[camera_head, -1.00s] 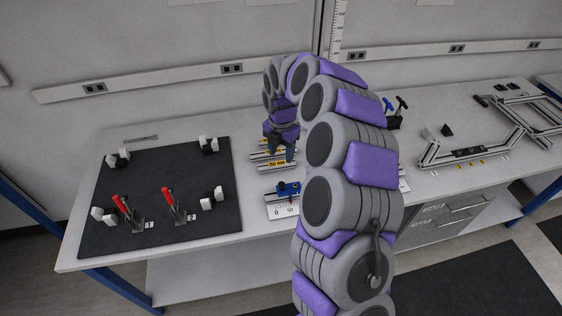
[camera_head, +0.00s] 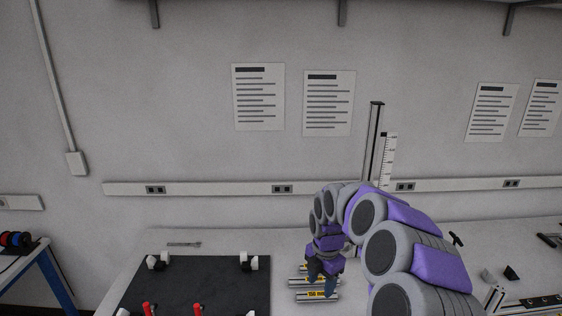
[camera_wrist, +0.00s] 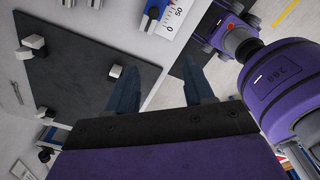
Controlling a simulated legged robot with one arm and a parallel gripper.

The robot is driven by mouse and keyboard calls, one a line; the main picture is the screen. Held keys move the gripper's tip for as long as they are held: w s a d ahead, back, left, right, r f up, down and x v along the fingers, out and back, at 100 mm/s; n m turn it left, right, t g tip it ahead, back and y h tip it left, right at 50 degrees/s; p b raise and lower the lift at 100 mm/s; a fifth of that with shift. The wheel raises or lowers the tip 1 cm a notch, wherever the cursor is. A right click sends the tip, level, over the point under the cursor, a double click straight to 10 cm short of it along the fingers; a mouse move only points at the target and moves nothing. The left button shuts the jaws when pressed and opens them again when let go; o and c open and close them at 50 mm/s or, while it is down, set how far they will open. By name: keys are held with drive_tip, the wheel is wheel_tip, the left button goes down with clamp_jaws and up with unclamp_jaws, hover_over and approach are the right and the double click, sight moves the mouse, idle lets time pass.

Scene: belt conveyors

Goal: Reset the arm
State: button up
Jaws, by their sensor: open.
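My arm is purple and grey and arches over the workbench from the lower right in the head view. My gripper (camera_head: 327,279) points down at the bench, over or just beside several short aluminium profiles (camera_head: 302,295) with yellow labels; I cannot tell whether it touches them. In the wrist view, my gripper's two blue-grey fingers (camera_wrist: 162,92) stand apart with nothing held between them. The arm hides part of the bench behind it.
A black mat (camera_head: 205,285) with white-and-black blocks and red-handled clamps lies left on the workbench (camera_head: 125,265). A height gauge (camera_head: 376,145) stands behind the arm. Frame parts (camera_head: 525,303) lie at the right. The wall (camera_head: 200,60) with sheets and sockets closes off the back.

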drive_tip(key=s+a+r+m+b, duration=0.15)
drive_tip(key=s+r+m, duration=0.3)
drive_tip(key=s, duration=0.45)
drive_tip(key=s+d+f+m+b, duration=0.1)
drive_tip(key=s+m, duration=0.9)
drive_tip(key=s, duration=0.5)
drive_tip(key=s+d+f+m+g+b, duration=0.1)
drive_tip(key=s+d+f+m+b, duration=0.1)
drive_tip(key=s+m, duration=0.8)
drive_tip(key=s, duration=0.6)
drive_tip(key=shift+f+m+g, duration=0.2)
drive_tip(key=shift+m+g, duration=0.1)
drive_tip(key=shift+m, duration=0.05)
